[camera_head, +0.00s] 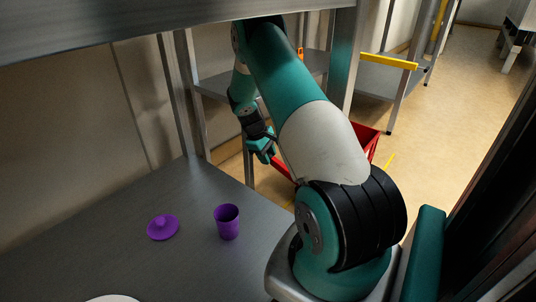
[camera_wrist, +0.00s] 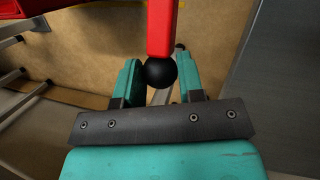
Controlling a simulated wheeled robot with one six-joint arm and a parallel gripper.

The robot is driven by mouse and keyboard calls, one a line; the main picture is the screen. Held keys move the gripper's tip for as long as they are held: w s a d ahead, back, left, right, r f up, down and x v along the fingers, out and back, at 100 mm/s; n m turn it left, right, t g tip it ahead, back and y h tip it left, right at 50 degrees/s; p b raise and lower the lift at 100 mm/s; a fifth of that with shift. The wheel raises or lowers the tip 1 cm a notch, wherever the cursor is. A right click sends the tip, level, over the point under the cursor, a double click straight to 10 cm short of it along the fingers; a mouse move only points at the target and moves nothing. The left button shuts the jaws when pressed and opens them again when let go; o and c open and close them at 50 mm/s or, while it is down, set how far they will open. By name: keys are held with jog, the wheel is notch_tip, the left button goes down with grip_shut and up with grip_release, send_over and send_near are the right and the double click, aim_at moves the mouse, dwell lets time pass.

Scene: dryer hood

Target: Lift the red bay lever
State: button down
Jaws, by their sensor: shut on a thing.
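The red bay lever is a red bar with a black ball at its end. In the wrist view the lever (camera_wrist: 162,30) comes down from the top, and its black ball (camera_wrist: 160,72) sits between the two teal fingers of my gripper (camera_wrist: 158,78). The fingers are shut on the ball, one on each side. In the head view my gripper (camera_head: 264,150) is beyond the near counter, at the left end of the red lever (camera_head: 282,167). My arm hides part of the lever there.
A purple cup (camera_head: 228,222) and a purple lid (camera_head: 163,227) stand on the grey counter (camera_head: 110,255). A metal shelf (camera_head: 215,86) is behind my gripper. A red object (camera_head: 370,136) and a yellow bar (camera_head: 388,61) are right of my arm. Open floor (camera_head: 460,95) lies at the right.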

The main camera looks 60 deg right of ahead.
jog(key=r+p, duration=0.1)
jog(key=s+r+p, duration=0.1)
jog(key=r+p, duration=0.1)
jog(key=shift+s+a+r, duration=0.1)
jog(key=shift+s+r, duration=0.2)
jog(key=shift+r, duration=0.1)
jog(key=shift+f, duration=0.15)
jog(key=c, duration=0.8)
grip_release()
jog(key=shift+o, duration=0.2)
